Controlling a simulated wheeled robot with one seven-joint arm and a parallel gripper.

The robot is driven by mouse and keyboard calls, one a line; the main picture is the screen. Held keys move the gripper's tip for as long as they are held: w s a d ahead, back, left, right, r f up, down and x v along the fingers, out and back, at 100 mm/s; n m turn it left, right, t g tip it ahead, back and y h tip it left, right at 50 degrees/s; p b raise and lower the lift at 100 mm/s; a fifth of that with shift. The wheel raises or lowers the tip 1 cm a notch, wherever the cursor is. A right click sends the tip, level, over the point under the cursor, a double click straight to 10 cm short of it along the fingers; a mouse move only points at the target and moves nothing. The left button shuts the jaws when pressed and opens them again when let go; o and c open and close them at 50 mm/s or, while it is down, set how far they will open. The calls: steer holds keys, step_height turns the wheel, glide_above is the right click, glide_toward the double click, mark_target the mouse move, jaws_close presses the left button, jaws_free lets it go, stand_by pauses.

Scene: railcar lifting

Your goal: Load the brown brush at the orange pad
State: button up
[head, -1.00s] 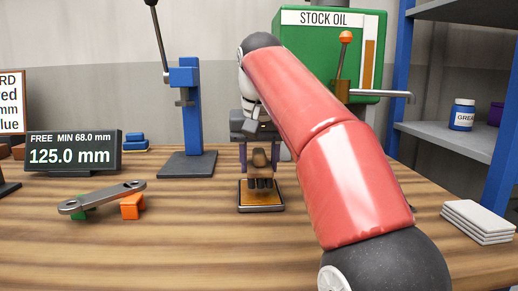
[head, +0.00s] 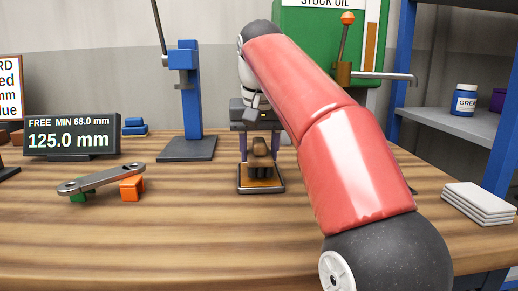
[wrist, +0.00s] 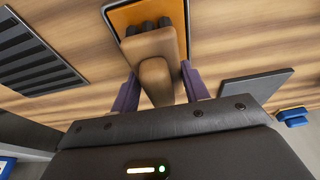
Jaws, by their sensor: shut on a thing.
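The brown brush (head: 260,151) has a brown wooden body with dark bristles at its lower end. It also shows in the wrist view (wrist: 157,80), between the two purple fingers. My gripper (head: 260,150) is shut on the brush, over the orange pad. The orange pad (head: 247,184) lies in a shallow dark-rimmed tray on the bench. It also shows in the wrist view (wrist: 120,15). The bristles are at or just above the pad; I cannot tell whether they touch it.
A metal link (head: 100,179) rests on green and orange blocks (head: 132,188) at left. A blue lever stand (head: 190,100) is behind them. A display (head: 72,135) reads 125.0 mm. White plates (head: 479,203) are stacked at right. The front bench is clear.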

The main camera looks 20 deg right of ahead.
mark_target(259, 138)
steer(key=shift+f, duration=0.65)
stand_by(1.5)
steer(key=shift+r+p, duration=0.8)
steer(key=shift+r, duration=2.8)
